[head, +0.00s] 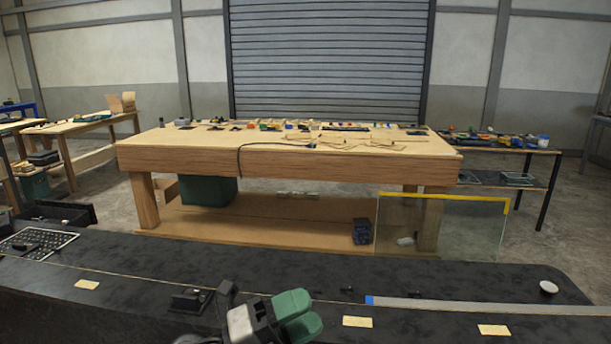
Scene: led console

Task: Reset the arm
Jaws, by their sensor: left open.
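My left gripper (304,314) shows at the bottom centre of the head view, with green fingers and a pale grey and black body. It is above the near edge of the dark console (420,280). The fingers are open, and I see nothing between them. The rest of my left arm is mostly cut off by the bottom edge. My right gripper is not in view.
Beyond is a cluttered wooden workbench (290,163).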

